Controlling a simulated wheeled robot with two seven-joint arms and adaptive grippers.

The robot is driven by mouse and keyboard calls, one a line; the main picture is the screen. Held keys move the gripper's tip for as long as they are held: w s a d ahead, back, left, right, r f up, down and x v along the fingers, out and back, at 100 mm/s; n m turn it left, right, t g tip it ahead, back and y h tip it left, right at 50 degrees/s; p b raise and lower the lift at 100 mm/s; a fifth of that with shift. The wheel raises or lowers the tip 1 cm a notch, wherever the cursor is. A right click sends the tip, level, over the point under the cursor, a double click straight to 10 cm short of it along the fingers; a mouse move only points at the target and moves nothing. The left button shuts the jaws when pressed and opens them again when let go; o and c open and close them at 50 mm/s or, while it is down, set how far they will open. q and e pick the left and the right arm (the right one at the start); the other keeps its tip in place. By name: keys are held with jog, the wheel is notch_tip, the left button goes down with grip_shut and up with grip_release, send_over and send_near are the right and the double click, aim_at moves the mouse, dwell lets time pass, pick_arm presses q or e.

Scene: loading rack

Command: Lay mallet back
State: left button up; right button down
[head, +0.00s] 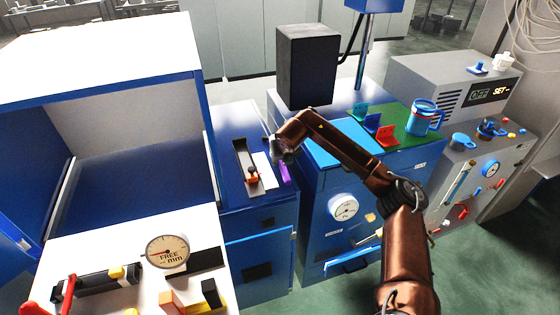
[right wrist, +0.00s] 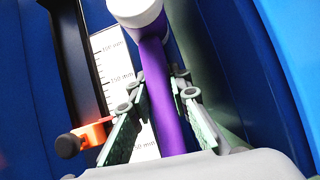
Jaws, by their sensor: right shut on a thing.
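The mallet has a purple handle (head: 285,174) and, in the right wrist view, a white rounded head (right wrist: 135,10) at the top edge. My right gripper (head: 284,156) is shut on the purple handle (right wrist: 158,88), with a finger on each side of it in the right wrist view (right wrist: 158,100). The handle lies along a white millimetre scale (right wrist: 112,75), to its right. In the head view the mallet's head is hidden behind my gripper. My left gripper is not in view.
A black rail with an orange clamp (head: 252,178) stands left of the mallet on the blue cabinet top (head: 232,120). A blue cabinet with a dial (head: 344,206) is close on the right. A tall dark box (head: 305,65) stands behind. A white bench (head: 130,235) holds a gauge.

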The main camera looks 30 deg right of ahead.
jog(key=shift+f, duration=0.25)
jog(key=c, duration=1.7)
grip_release()
jog(key=shift+f, duration=0.1)
jog(key=v, duration=1.1)
jog(key=shift+r, duration=0.3)
jog(key=shift+s+r, duration=0.2)
jog(key=shift+s, duration=0.05)
